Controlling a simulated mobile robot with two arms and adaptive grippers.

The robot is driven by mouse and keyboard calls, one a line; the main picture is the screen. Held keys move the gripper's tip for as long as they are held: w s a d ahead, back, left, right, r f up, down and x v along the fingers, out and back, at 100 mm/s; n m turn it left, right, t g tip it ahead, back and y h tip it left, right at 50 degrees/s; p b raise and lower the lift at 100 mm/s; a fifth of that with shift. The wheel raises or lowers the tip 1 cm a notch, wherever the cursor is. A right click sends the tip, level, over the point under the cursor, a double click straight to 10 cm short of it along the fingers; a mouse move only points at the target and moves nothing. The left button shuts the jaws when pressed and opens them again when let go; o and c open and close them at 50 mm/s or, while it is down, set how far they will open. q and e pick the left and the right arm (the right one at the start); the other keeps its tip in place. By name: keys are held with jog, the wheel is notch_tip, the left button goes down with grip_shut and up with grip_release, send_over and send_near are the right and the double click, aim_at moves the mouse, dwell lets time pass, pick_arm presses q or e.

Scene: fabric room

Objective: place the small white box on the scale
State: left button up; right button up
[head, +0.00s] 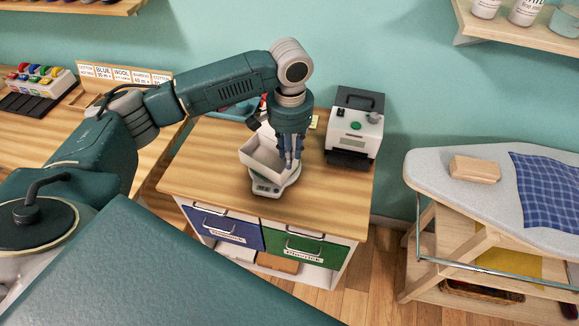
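The small white box (262,161) is an open-topped box at the middle of the wooden cabinet top. It sits on or just above the scale (267,188), a small light device with a display at its front; I cannot tell whether they touch. The box covers most of the scale. My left gripper (291,163) points down at the box's right side, its fingers close together and shut on that wall. My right gripper is not in view.
A white machine with a green button (355,127) stands at the cabinet's back right. Blue (222,226) and green (304,247) drawers are below. An ironing board (425,168) with a wooden block (475,169) is at right. The cabinet's front right is clear.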

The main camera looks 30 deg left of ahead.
pick_arm(q)
jog(key=shift+r+b, duration=0.3)
jog(key=shift+r, duration=2.3)
